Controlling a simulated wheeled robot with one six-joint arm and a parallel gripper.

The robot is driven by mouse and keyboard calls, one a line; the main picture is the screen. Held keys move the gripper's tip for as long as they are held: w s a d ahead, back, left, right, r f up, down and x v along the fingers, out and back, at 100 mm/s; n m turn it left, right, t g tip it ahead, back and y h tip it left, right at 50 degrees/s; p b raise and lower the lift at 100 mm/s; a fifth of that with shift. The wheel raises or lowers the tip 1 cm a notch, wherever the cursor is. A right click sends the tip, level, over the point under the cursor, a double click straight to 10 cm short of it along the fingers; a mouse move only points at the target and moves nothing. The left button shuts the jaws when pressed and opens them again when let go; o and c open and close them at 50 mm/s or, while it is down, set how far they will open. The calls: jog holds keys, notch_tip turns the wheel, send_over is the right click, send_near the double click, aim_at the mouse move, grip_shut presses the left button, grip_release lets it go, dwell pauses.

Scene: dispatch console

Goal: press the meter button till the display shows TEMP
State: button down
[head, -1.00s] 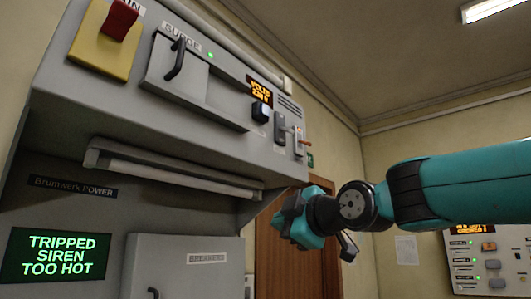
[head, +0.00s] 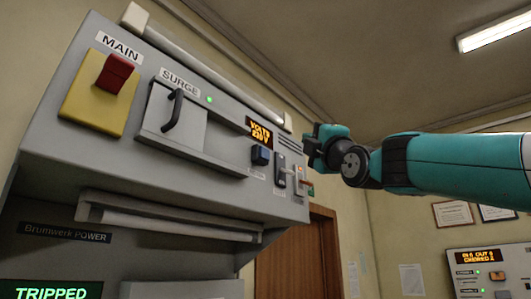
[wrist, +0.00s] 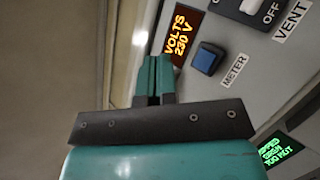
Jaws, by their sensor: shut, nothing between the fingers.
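The meter button is a blue square button (head: 260,156) on the sloped grey console panel. It also shows in the wrist view (wrist: 207,59), beside the label METER. The meter display (head: 260,131) glows orange and reads VOLTS 230 V; the wrist view shows the same text on it (wrist: 182,36). My gripper (head: 311,145) is to the right of the button in the head view. In the wrist view my gripper (wrist: 154,62) has its teal fingers together with nothing between them, just left of the button and below the display. I see no contact with the button.
A red MAIN switch (head: 114,74) on a yellow plate and a SURGE cover with a handle (head: 173,110) are at the left. The VENT switch (wrist: 262,8) is close to the button. A green-lettered screen (head: 52,293) reads TRIPPED. A second panel (head: 490,272) stands at right.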

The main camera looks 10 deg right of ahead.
aim_at(265, 153)
jog(key=w+a+p, duration=0.4)
jog(key=w+a, duration=0.1)
jog(key=w, duration=0.2)
dwell(0.3)
jog(key=shift+a, duration=0.1)
dwell(1.8)
jog(key=shift+w+a, duration=0.25)
jog(key=shift+w, duration=0.15)
jog(key=shift+w+a, duration=0.2)
jog(key=shift+w, duration=0.15)
dwell(0.6)
dwell(0.3)
jog(key=shift+s+d+b, duration=0.45)
jog(key=shift+s+b, duration=0.2)
